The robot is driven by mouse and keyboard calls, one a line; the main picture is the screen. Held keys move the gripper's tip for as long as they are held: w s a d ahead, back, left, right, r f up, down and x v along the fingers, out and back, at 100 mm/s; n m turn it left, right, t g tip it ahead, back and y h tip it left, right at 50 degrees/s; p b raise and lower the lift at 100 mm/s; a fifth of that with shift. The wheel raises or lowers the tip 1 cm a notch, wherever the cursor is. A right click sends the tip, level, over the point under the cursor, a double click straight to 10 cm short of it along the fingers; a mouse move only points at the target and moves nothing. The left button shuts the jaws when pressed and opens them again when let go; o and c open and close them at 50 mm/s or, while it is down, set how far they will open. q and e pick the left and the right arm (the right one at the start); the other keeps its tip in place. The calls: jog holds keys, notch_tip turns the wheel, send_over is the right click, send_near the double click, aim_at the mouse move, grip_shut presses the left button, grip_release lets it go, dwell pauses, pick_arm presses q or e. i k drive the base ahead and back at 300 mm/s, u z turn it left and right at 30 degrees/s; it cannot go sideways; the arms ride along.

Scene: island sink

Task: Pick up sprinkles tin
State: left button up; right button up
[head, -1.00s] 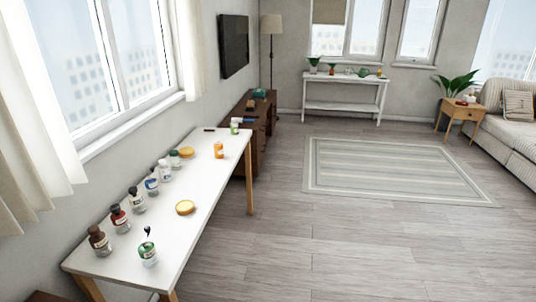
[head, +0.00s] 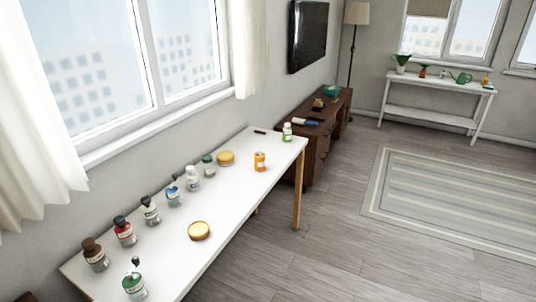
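A long white table (head: 225,212) stands along the window wall. I cannot tell which item on it is the sprinkles tin. A row of small jars runs along its wall side: brown-capped (head: 95,256), red (head: 124,232), black-capped (head: 149,211), blue (head: 174,191), white (head: 192,180) and green (head: 208,167). A green-and-white container (head: 134,286) with something dark on top is at the near end. An orange container (head: 260,162) and a green-and-white bottle (head: 287,132) are at the far end. Neither gripper shows.
A dark wooden cabinet (head: 318,135) stands beyond the table, under a wall television (head: 308,35). A white shelf table (head: 433,98) with plants is at the back. The wooden floor (head: 350,262) right of the table is clear, with a striped rug (head: 460,205) farther off.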

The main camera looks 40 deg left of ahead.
aim_at(259, 160)
jog(key=u, duration=0.3)
jog(key=i, duration=1.05)
jog(key=u, duration=1.55)
jog(key=i, duration=0.85)
jog(key=u, duration=0.95)
